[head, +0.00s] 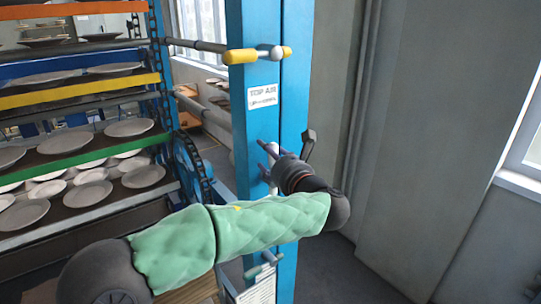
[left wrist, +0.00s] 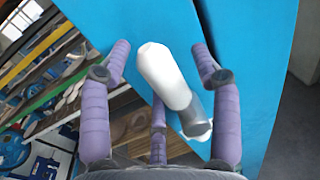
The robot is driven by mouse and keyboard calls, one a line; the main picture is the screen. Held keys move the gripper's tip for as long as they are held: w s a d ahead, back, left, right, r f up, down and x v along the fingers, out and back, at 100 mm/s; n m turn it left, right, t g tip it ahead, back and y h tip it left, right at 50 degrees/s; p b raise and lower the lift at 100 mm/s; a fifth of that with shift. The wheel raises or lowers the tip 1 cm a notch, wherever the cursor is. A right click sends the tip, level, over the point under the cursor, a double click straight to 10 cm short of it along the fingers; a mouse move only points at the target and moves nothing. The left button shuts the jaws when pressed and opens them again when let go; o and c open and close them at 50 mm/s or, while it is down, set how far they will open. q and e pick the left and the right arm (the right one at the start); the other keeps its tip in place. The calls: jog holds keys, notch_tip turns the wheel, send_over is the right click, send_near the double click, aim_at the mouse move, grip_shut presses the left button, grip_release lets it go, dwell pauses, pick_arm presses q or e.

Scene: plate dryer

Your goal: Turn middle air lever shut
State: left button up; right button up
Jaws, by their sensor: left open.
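The middle air lever (left wrist: 163,75) shows in the left wrist view as a white rounded handle on a short grey metal stem, against the blue post (left wrist: 240,60). My left gripper (left wrist: 163,63) is open. Its purple fingers stand on both sides of the white handle, with a third finger below. I cannot tell whether any finger touches it. In the head view my left gripper (head: 267,156) is at the blue post (head: 260,120), below the "TOP AIR" label (head: 263,96), and mostly hides the middle lever. My right gripper is not in view.
A top lever (head: 257,55) with yellow ends sits higher on the post. A lower lever (head: 264,265) shows beneath my left arm. Racks of plates (head: 90,195) stand at the left. A grey wall (head: 420,130) is at the right.

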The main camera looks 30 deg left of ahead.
pick_arm(q)
grip_shut()
jog(key=s+a+f+n+g+y+b, duration=0.1)
jog(key=s+f+n+b, duration=0.2)
jog(key=n+b, duration=0.7)
jog(key=s+a+f+n+y+b, duration=0.1)
jog(key=s+f+n+y+b, duration=0.1)
jog(key=f+n+b, duration=0.3)
jog(key=shift+s+a+f+n+g+b, duration=0.6)
jog(key=shift+n+b, duration=1.8)
jog(key=shift+b, duration=3.5)
jog(key=shift+s+d+r, duration=0.25)
jog(key=shift+r, duration=0.1)
grip_release()
